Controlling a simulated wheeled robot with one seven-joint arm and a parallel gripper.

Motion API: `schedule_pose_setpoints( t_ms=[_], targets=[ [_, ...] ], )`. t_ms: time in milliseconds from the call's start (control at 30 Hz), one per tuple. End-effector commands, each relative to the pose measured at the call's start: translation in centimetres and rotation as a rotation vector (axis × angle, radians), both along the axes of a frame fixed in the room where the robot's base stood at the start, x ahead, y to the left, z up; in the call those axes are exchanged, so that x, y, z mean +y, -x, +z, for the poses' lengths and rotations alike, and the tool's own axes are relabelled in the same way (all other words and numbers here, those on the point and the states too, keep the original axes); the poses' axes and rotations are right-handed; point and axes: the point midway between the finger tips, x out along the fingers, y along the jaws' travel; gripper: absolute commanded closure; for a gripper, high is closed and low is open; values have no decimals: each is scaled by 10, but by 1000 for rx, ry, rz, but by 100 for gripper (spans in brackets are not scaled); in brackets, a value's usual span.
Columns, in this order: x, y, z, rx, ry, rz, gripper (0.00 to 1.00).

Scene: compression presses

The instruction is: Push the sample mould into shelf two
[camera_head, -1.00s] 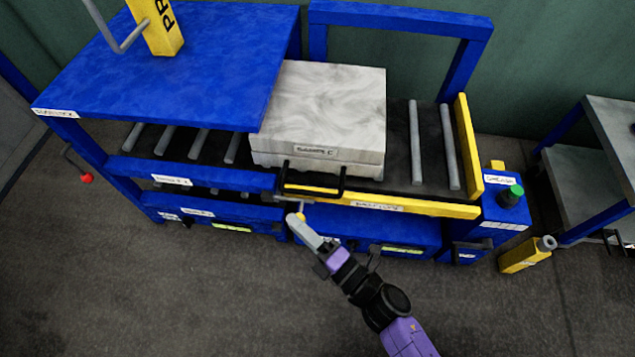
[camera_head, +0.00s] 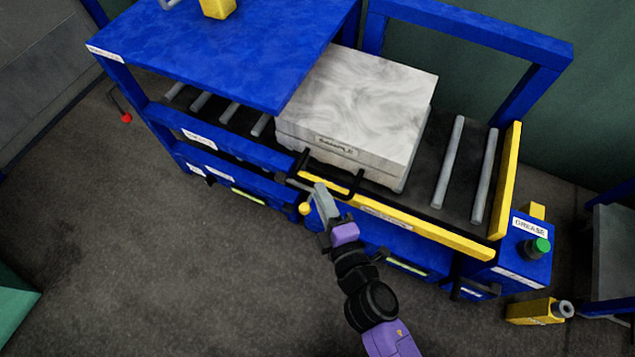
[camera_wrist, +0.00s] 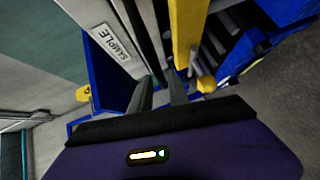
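The sample mould (camera_head: 370,100) is a pale marbled block with a label on its front. It lies on the roller bed, right of the blue-topped bay, its left end close to the top's edge. A black handle (camera_head: 355,187) sticks out of its front. My gripper (camera_head: 318,190) is at the handle's left part, by the yellow rail. In the wrist view the fingers (camera_wrist: 160,92) stand apart, with the dark handle bar near their tips; whether they touch it is unclear. The mould's labelled face (camera_wrist: 110,40) shows there too. The shelf labels are too small to read.
Rollers (camera_head: 200,101) continue left under the blue top (camera_head: 230,50). A yellow rail (camera_head: 420,228) edges the bed's front, and a yellow stop (camera_head: 507,180) closes its right end. A grease box (camera_head: 525,250) stands at right. The floor in front is clear.

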Motion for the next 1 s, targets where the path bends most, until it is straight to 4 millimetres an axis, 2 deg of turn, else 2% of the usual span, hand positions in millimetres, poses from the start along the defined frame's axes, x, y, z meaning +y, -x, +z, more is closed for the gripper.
schedule_pose_setpoints(
  t_ms=[200,600,633,733,1000],
  targets=[
    [12,-25,-3,-1,0,1,78],
    [16,-33,-5,-1,-1,1,78],
    [16,-33,-5,-1,-1,1,80],
    [16,-33,-5,-1,-1,1,100],
    [16,-33,-5,0,0,1,100]
  ],
)
